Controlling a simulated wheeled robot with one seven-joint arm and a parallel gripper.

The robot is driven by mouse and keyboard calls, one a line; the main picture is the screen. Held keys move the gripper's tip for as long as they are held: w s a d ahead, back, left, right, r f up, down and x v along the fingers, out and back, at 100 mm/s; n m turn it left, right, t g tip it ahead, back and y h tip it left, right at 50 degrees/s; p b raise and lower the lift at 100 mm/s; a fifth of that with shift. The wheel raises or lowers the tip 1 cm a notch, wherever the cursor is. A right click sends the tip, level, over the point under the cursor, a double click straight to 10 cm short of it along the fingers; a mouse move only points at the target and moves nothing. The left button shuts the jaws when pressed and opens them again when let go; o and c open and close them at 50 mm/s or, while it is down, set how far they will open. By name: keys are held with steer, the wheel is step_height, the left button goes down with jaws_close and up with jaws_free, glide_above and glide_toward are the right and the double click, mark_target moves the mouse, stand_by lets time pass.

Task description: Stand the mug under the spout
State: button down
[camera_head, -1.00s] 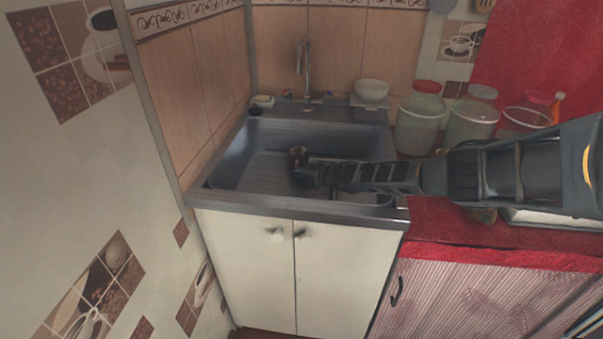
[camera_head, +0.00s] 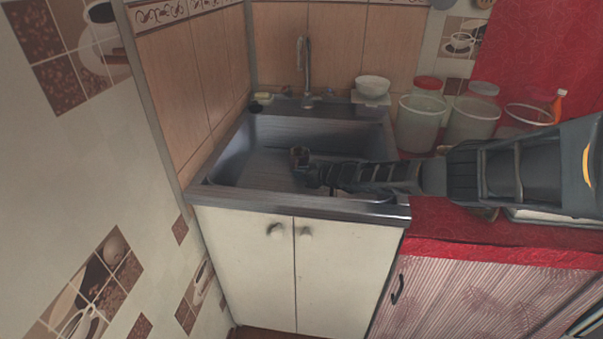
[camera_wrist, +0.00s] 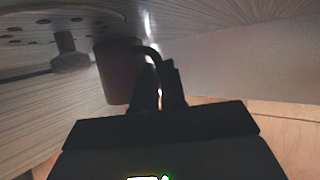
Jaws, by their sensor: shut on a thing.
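The mug (camera_head: 298,154) is a small dark brown shape over the sink basin in the head view, at the tip of my arm. In the wrist view the mug (camera_wrist: 118,72) is a reddish-brown cylinder with a dark handle. My gripper (camera_head: 312,174) is shut on the mug, and in the wrist view its fingers (camera_wrist: 160,88) close at the handle. The tap's spout (camera_head: 301,48) rises at the back of the sink, behind the mug. I cannot tell whether the mug touches the basin floor.
The sink (camera_head: 225,150) has a raised rim and a wall on its left. A white bowl (camera_head: 372,86) stands at its back right corner. Clear containers (camera_head: 419,122) stand right of the sink on the red counter. The basin's left part is free.

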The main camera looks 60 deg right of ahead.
steer(key=c, duration=1.1)
jaws_free()
